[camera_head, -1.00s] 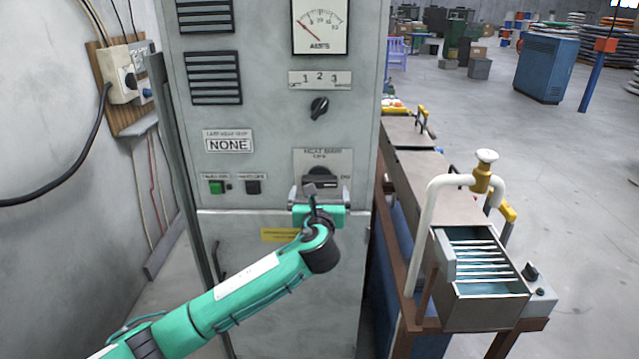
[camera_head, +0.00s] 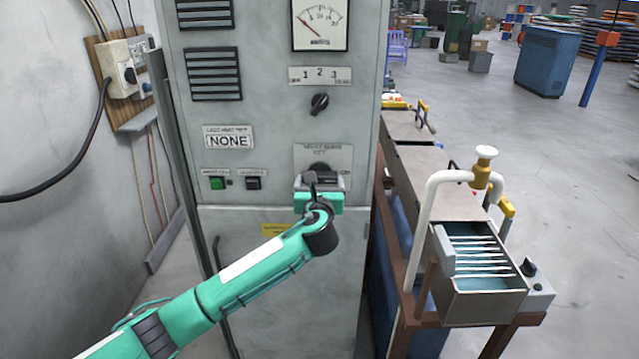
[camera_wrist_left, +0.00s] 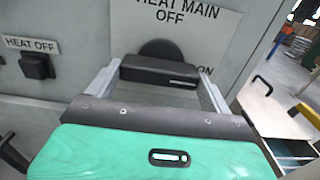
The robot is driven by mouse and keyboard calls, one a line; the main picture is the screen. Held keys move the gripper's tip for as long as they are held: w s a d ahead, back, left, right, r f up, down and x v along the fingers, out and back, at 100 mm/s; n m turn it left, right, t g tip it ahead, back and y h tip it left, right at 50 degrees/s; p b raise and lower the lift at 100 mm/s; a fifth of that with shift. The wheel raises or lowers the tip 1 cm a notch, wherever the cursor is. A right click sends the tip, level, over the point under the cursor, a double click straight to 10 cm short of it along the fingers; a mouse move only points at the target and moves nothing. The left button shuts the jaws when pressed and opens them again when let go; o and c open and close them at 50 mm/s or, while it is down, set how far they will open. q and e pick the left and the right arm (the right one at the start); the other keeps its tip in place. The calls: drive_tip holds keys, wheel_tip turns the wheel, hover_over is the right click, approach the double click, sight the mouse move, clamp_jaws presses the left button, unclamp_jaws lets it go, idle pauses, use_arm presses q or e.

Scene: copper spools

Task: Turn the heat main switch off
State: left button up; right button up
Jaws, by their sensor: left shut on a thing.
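The heat main switch (camera_head: 320,168) is a black rotary knob on the grey cabinet front. In the left wrist view its bar handle (camera_wrist_left: 160,71) lies about level, with a white mark near its right end, toward the word ON. OFF is printed above the knob on the label plate (camera_wrist_left: 190,20). My left gripper (camera_head: 320,181) is at the knob, its two fingers at the left and right ends of the bar, shut on it. In the head view the gripper hides the lower part of the knob. My right gripper is not in view.
A green button (camera_head: 217,183) and a black heat off button (camera_wrist_left: 36,66) sit left of the switch. A smaller selector knob (camera_head: 320,103) is above, under a dial meter (camera_head: 321,22). A bench with a white pipe (camera_head: 428,220) and metal box stands right of the cabinet.

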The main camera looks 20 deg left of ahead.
use_arm(q)
drive_tip(key=n, duration=0.3)
drive_tip(key=shift+f+n, duration=0.1)
drive_tip(key=shift+n, duration=0.3)
drive_tip(key=n+b, duration=0.1)
drive_tip(key=n, duration=0.3)
drive_tip(key=shift+n, duration=0.4)
drive_tip(key=n+b, duration=0.2)
drive_tip(key=n, duration=0.3)
drive_tip(key=shift+n+b, duration=0.5)
drive_tip(key=shift+n, duration=1.6)
drive_tip(key=o, duration=0.9)
drive_tip(key=shift+c, duration=0.2)
drive_tip(key=shift+s, duration=0.1)
